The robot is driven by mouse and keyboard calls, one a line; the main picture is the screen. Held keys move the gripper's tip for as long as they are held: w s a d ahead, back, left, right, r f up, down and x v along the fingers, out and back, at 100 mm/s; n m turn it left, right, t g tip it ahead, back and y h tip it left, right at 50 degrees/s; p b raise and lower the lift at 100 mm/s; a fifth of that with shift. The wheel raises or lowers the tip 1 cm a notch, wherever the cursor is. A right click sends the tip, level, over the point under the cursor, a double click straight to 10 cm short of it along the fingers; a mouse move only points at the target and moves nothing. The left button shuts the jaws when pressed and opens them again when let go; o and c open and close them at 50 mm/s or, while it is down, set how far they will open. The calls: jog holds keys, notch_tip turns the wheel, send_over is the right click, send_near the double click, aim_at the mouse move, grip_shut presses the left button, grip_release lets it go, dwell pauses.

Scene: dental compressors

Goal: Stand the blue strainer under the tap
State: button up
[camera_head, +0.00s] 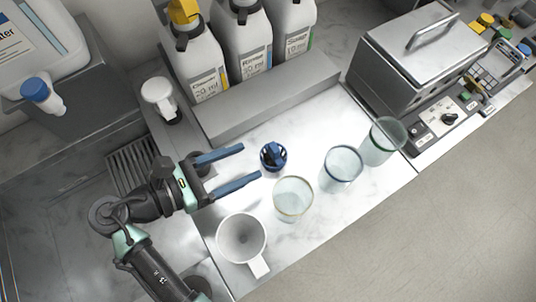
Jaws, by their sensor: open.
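The blue strainer (273,156) is a small round basket with dark openings, standing on the white marble counter. My gripper (249,163) is open and empty; its two blue fingers point right toward the strainer. The strainer lies just beyond the fingertips and appears apart from them. A blue-capped tap (40,95) sticks out from the large white water container at the upper left. A slatted grate (132,165) lies below and right of it, partly hidden by my arm.
A metal box (412,55) is at the right. A white-topped fitting (158,92) stands near the grate.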

aim_at(277, 147)
jog(key=x, duration=1.1)
jog(key=shift+w+d, duration=0.15)
grip_shut()
